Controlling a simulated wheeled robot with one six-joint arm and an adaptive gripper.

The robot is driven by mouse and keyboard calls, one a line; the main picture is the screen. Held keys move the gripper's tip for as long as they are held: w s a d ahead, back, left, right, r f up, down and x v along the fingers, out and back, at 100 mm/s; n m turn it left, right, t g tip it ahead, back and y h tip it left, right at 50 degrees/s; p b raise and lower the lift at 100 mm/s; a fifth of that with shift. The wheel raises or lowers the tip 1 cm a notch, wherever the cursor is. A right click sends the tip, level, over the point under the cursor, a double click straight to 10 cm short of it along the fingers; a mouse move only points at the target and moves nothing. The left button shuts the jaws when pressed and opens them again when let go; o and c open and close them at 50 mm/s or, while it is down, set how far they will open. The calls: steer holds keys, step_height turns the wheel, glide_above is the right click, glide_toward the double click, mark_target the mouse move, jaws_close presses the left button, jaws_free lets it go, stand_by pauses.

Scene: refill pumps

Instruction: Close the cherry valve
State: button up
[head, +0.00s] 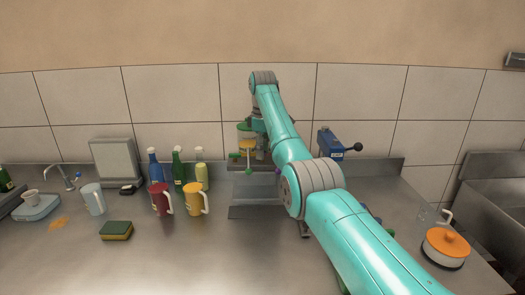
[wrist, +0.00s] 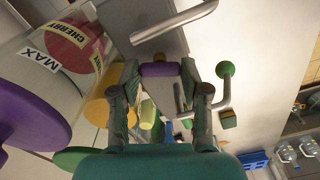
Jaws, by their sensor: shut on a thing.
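My gripper (wrist: 160,76) is shut on a purple cylindrical grip (wrist: 160,69), which lies crosswise between the fingertips. Whether it belongs to the cherry tank's valve is hard to tell, as its mount is partly hidden. A metal lever with a green knob (wrist: 226,69) stands just right of the fingers, apart from them. In the head view my arm covers most of the dispenser (head: 246,145) and my gripper is hidden.
A red mug (head: 159,199), a yellow mug (head: 194,199) and several bottles stand left of the dispenser. A blue device with a black-knobbed lever (head: 332,147) stands to its right. A lidded pot (head: 446,248) sits far right, and a sponge (head: 116,231) at left. The front left counter is clear.

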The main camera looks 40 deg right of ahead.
steer(key=m, duration=0.7)
steer(key=shift+d+r, duration=0.1)
steer(key=m, duration=0.6)
steer(key=shift+m, duration=0.5)
steer(key=o, duration=1.1)
steer(key=shift+o, duration=0.2)
